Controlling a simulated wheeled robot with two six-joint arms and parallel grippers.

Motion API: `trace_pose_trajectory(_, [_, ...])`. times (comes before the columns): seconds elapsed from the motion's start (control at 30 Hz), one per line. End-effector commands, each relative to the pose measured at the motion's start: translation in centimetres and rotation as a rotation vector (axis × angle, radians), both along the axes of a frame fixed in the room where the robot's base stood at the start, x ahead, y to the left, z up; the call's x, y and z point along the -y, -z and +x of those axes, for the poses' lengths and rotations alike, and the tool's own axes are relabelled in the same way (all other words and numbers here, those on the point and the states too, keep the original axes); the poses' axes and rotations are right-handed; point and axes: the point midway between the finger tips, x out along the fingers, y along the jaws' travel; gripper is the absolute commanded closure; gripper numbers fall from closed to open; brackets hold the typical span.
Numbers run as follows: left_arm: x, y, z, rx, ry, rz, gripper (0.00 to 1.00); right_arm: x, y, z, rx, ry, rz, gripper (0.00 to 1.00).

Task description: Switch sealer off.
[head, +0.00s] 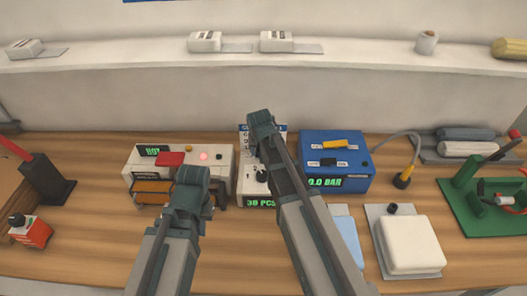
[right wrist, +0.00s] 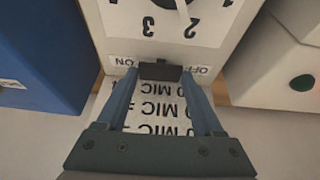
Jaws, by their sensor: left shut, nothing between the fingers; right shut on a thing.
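A white box (head: 250,188) with a dark dial and a green "30 PCS" display stands mid-bench. In the right wrist view its numbered dial plate (right wrist: 170,20) and an ON/OFF label (right wrist: 122,62) appear upside down. My right gripper (right wrist: 160,84) is shut on a small dark switch (right wrist: 160,70) beside that label. In the head view this gripper (head: 262,120) hides the switch. Which way the switch is set is unclear. My left gripper (head: 192,178) is shut and empty, in front of the cream box (head: 226,158) with a "HOT" display and a lit red lamp.
A blue box (head: 337,180) reading "0.0 BAR" stands close on the right, with a hose. A card (right wrist: 150,110) with "MIC" text lies behind the switch. A white pad (head: 408,245) and a green mat (head: 470,220) are farther right. A shelf (head: 350,55) runs above.

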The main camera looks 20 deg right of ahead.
Motion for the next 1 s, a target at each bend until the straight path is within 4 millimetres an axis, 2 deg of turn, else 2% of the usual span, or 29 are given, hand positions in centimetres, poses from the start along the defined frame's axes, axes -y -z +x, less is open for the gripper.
trace_pose_trajectory(0.2, [0.0, 0.24, 0.0, 0.0, 0.0, 0.0, 1.0, -0.42, 0.09, 0.1, -0.031, -0.001, -0.101, 0.87])
trace_pose_trajectory(0.5, [0.0, 0.22, 0.0, 0.0, 0.0, 0.0, 1.0, -0.39, 0.04, 0.02, -0.033, 0.001, -0.109, 0.87])
trace_pose_trajectory(0.53, [0.0, 0.22, 0.0, 0.0, 0.0, 0.0, 1.0, -0.38, 0.04, 0.03, -0.033, 0.0, -0.108, 0.3])
trace_pose_trajectory(0.6, [0.0, 0.22, 0.0, 0.0, 0.0, 0.0, 1.0, -0.38, 0.04, 0.03, -0.033, 0.0, -0.108, 0.17])
trace_pose_trajectory(0.7, [0.0, 0.21, 0.0, 0.0, 0.0, 0.0, 1.0, -0.38, 0.03, 0.05, -0.032, 0.0, -0.108, 0.01])
trace_pose_trajectory(1.0, [0.01, 0.15, 0.0, 0.0, 0.0, 0.0, 1.0, -0.38, -0.02, 0.06, -0.032, 0.001, -0.107, 0.01])
